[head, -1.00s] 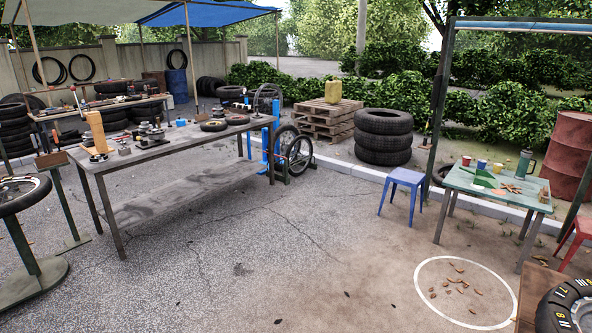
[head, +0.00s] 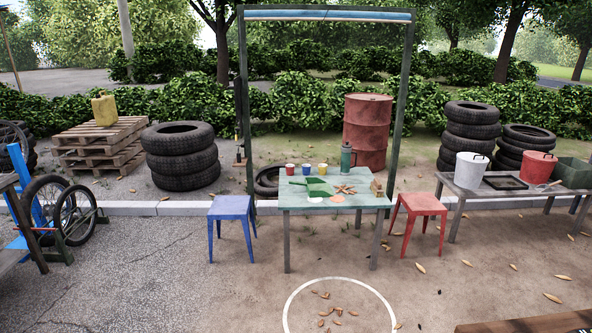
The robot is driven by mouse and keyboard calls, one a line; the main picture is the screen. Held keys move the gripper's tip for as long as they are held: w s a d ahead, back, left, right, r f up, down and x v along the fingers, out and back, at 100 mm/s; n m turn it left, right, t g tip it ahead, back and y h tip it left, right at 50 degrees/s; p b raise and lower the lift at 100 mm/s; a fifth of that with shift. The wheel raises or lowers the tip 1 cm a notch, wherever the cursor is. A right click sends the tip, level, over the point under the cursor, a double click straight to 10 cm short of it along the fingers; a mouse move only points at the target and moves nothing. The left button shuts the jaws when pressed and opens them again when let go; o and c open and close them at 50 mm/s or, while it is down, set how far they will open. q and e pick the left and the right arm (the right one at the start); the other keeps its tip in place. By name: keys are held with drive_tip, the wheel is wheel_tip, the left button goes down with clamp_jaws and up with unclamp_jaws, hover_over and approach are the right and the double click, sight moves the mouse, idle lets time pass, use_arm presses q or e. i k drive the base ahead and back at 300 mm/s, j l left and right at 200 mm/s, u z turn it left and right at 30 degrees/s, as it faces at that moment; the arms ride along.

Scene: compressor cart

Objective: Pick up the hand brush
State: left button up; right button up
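I cannot pick out the hand brush for certain in the head view. A small brown block-like thing (head: 376,187) stands at the right end of the green-topped table (head: 300,204); it is too small to tell whether it is a brush. A green dustpan-like thing (head: 314,187) lies on the left part of the same table. Dry leaves (head: 346,188) lie between them. Neither of my grippers is in view.
Several cups (head: 307,169) and a green flask (head: 346,158) stand along the table's back. A blue stool (head: 231,208) and red stool (head: 421,205) flank it. A bench (head: 466,192) with buckets is at right. The ground in front is open, with a white circle (head: 286,310) around leaves.

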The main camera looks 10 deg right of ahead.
sight(376, 186)
drive_tip(key=i+z, duration=0.15)
drive_tip(key=i, duration=0.6)
drive_tip(key=i+z, duration=0.2)
drive_tip(key=i, duration=0.6)
drive_tip(key=i+j+z, duration=0.15)
drive_tip(key=i, duration=0.6)
drive_tip(key=i+l, duration=0.5)
drive_tip(key=i, duration=0.15)
drive_tip(key=i+l, duration=0.5)
drive_tip(key=i, duration=0.1)
